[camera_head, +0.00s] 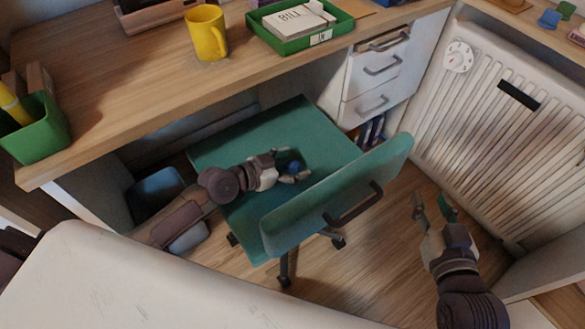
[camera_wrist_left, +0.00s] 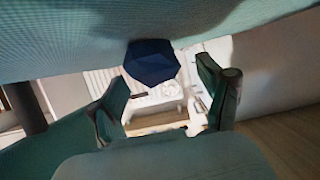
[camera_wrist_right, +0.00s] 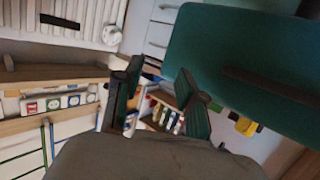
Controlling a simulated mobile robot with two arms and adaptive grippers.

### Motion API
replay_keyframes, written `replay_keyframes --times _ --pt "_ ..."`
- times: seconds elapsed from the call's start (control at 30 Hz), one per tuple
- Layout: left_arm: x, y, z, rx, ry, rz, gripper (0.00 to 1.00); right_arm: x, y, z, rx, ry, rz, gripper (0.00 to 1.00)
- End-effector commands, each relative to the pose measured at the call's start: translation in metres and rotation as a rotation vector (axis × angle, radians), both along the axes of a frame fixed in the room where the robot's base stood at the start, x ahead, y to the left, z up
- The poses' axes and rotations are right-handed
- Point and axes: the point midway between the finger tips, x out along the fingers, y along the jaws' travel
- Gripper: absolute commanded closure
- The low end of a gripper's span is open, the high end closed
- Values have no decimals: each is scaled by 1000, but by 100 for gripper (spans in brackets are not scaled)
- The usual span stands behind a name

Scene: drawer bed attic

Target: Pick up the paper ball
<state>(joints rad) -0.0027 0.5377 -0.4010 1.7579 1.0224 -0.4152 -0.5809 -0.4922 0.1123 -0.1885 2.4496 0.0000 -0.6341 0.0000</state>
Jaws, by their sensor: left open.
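The paper ball (camera_head: 293,167) is small, dark blue and faceted. It rests on the green chair seat (camera_head: 312,128). In the left wrist view the paper ball (camera_wrist_left: 151,62) shows near the upper middle, ahead of and between the spread fingers. My left gripper (camera_head: 292,165) is open over the seat, its fingertips to either side of the ball; I cannot tell whether they touch it. My right gripper (camera_head: 432,205) is open and empty, above the floor to the right of the chair. The right wrist view also shows its fingers (camera_wrist_right: 160,92) apart.
The wooden desk (camera_head: 130,75) bears a yellow mug (camera_head: 206,33), a green tray (camera_head: 300,42) and a green pen holder (camera_head: 38,130). White drawers (camera_head: 372,80) and a radiator (camera_head: 500,130) stand behind.

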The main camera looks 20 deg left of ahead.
Motion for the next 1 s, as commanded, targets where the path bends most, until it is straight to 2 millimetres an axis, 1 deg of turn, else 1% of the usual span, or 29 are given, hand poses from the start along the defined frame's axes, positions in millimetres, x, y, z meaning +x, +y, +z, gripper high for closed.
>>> replay_keyframes --times 0.1,0.13,0.27,0.3,0.37,0.4,0.87,1.0 --pt "0 0 0 0 0 0 21 0 0 0 0 1 0 60" --pt "0 0 0 0 0 0 23 0 0 0 0 1 0 60" --pt "0 0 0 0 0 0 45 0 0 0 0 2 0 60" --pt "0 0 0 0 0 0 51 0 0 0 0 2 0 60" --pt "0 0 0 0 0 0 61 0 0 0 0 2 0 60" --pt "0 0 0 0 0 0 64 0 0 0 0 2 0 60" --pt "0 0 3 1 -1 0 65 -1 0 -1 -4 15 -1 60" --pt "0 0 11 0 -2 1 65 -9 -5 -16 -25 106 -7 60"
